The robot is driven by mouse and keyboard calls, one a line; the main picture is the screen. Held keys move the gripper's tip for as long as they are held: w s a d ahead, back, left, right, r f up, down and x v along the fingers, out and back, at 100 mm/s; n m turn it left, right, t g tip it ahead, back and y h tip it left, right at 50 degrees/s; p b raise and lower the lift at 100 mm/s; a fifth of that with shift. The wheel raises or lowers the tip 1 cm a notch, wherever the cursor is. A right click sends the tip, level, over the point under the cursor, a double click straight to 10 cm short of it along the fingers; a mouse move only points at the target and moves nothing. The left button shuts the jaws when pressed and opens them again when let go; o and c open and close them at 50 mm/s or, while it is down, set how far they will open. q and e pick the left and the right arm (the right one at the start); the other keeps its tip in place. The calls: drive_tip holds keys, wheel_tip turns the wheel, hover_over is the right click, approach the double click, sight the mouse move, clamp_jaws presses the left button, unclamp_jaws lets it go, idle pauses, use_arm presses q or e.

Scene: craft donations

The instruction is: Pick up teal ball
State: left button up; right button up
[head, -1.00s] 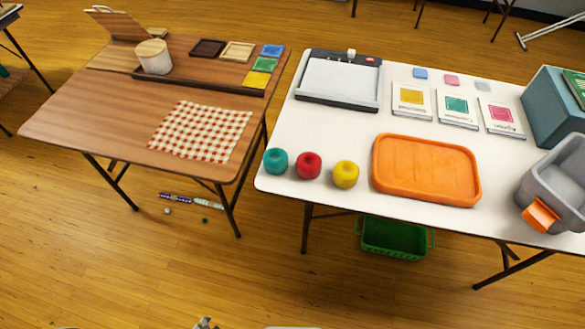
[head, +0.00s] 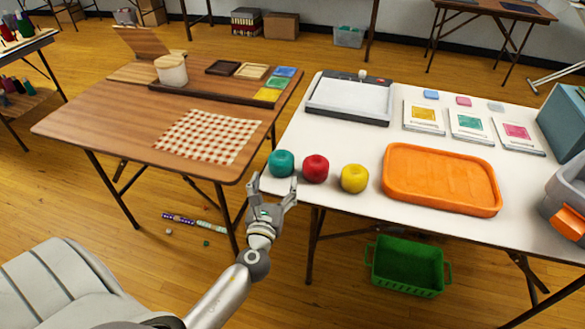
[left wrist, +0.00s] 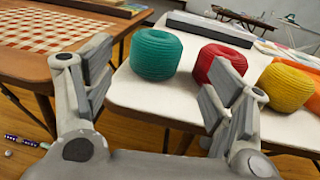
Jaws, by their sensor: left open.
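The teal ball (head: 281,163), a ball of yarn, sits at the near left corner of the white table (head: 345,140). It also shows in the left wrist view (left wrist: 154,54), beyond the fingers and between them. My left gripper (head: 271,187) is open and empty, just in front of the ball and the table edge; in the left wrist view its two fingers (left wrist: 160,95) are spread wide. I see no contact with the ball. My right gripper is not in view.
A red ball (head: 315,168) and a yellow ball (head: 354,178) stand in a row right of the teal one. An orange tray (head: 440,178) lies farther right. A wooden table (head: 110,120) with a checked cloth (head: 208,136) stands left, across a narrow gap. A green basket (head: 408,266) is on the floor.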

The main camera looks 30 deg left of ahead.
sight(279, 167)
use_arm(q)
drive_tip(key=x, duration=0.4)
drive_tip(key=shift+x, duration=2.75)
drive_tip(key=shift+f, duration=0.1)
drive_tip(key=c, duration=0.8)
drive_tip(key=shift+o, duration=0.2)
